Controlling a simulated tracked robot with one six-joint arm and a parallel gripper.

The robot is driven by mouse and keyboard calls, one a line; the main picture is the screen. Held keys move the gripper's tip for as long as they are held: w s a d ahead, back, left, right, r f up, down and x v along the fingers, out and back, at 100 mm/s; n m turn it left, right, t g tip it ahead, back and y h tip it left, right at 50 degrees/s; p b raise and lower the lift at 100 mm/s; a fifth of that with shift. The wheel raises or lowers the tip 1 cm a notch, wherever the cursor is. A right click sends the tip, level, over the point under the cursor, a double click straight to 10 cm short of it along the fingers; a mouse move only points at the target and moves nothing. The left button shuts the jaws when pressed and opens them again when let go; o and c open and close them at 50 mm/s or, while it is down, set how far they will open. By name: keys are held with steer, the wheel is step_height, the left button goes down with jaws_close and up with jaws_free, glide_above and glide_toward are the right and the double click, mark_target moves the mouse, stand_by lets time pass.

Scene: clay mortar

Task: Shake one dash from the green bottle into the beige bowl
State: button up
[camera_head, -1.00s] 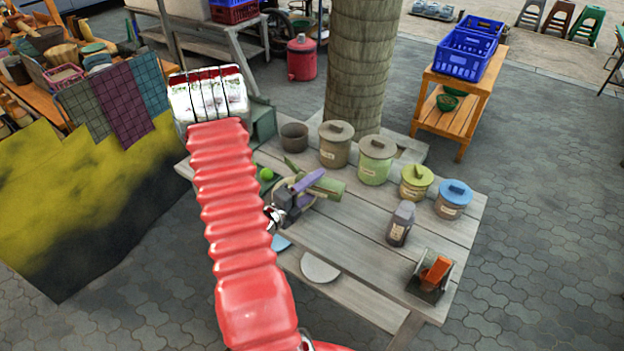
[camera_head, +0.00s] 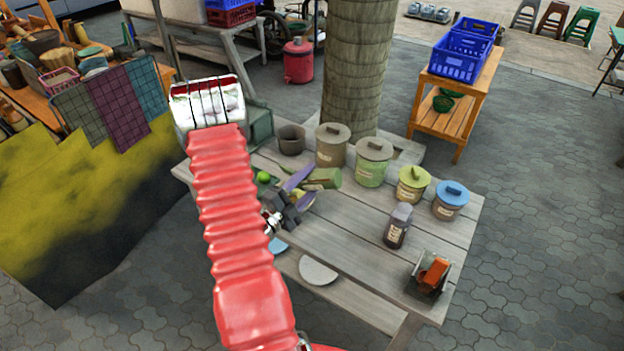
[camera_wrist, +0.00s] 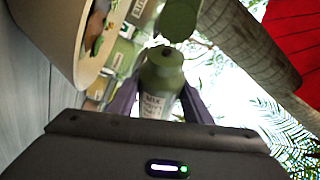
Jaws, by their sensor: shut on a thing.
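The green bottle (camera_wrist: 155,103) is between the purple fingers of my gripper (camera_wrist: 160,92) in the wrist view. Its neck points away from the palm, and part of its label shows. The table lies along the left of this view, so the bottle is tipped well off upright. The beige bowl (camera_wrist: 48,32) is at the upper left, close beside the bottle, with green and reddish pieces inside. In the head view my gripper (camera_head: 304,188) is over the table's left part, and the bowl is mostly hidden. I cannot tell whether anything leaves the bottle.
A dark pot (camera_head: 291,140), a brown canister (camera_head: 331,150) and a green canister (camera_head: 372,165) stand behind. A yellow-green jar (camera_head: 413,185), a blue-lidded jar (camera_head: 450,203) and a dark bottle (camera_head: 397,228) stand right. The table's front middle (camera_head: 345,250) is clear.

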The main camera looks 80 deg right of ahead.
steer(key=shift+w, duration=0.15)
stand_by(0.7)
step_height(320, 180, down, 2)
steer(key=m+y, duration=0.1)
steer(key=m, duration=0.4)
steer(key=shift+a+f+t+y, duration=0.1)
steer(key=shift+f+t+y, duration=0.05)
steer(key=shift+t+y, duration=0.2)
steer(key=m, duration=0.1)
steer(key=w+r+m+t+y, duration=0.1)
steer(key=m, duration=0.1)
steer(key=w+r+m, duration=0.1)
steer(key=m, duration=0.1)
steer(key=shift+d+t+y, duration=0.2)
steer(key=shift+t+y, duration=0.05)
steer(key=shift+t, duration=0.1)
